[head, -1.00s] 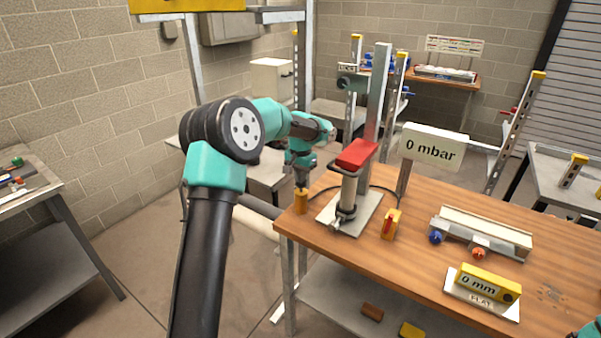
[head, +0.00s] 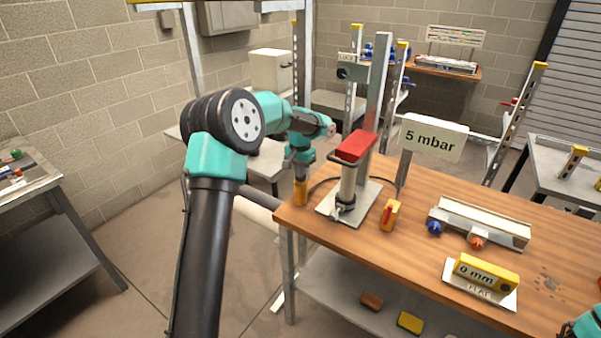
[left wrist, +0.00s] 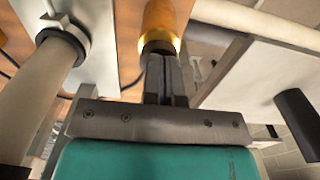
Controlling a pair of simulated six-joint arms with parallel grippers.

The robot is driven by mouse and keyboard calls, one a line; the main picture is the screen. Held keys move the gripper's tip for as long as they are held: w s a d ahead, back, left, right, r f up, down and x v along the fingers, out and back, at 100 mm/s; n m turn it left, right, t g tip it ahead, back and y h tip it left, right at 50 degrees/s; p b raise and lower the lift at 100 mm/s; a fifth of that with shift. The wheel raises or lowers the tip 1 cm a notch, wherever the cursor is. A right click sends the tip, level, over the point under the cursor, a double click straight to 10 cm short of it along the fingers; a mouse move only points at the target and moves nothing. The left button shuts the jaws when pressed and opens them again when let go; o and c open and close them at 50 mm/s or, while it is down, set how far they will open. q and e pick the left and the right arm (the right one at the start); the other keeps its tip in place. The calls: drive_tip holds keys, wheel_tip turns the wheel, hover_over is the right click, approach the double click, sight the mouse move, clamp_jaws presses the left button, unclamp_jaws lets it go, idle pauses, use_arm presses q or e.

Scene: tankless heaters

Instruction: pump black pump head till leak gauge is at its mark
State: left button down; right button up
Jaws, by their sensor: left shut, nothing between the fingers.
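A small orange cylinder (head: 300,193) stands at the left front corner of the wooden bench. My left gripper (head: 300,176) is shut and empty, pointing down at its top. In the left wrist view the closed fingertips (left wrist: 162,62) are at the end of the orange cylinder (left wrist: 160,20); whether they touch is hard to tell. I cannot make out a separate black pump head; the fingers cover the cylinder's top. The white sign gauge (head: 433,138) reads 5 mbar; I see no mark on it. Only a teal piece of my right arm shows at the lower right corner.
A pale column with a red block (head: 355,147) on a metal plate stands just right of the cylinder. A yellow box with a red lever (head: 390,214), a metal trough (head: 482,223) and a yellow 0 mm block (head: 486,272) lie on the bench (head: 365,248).

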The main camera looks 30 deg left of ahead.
use_arm(q)
wheel_tip(320, 180, up, 13)
drive_tip(key=shift+r, duration=0.15)
idle(0.4)
idle(1.1)
drive_tip(key=shift+w+r, duration=0.2)
drive_tip(key=shift+r, duration=0.95)
drive_tip(key=shift+f, duration=0.1)
wheel_tip(320, 180, down, 14)
drive_tip(key=shift+r, duration=0.1)
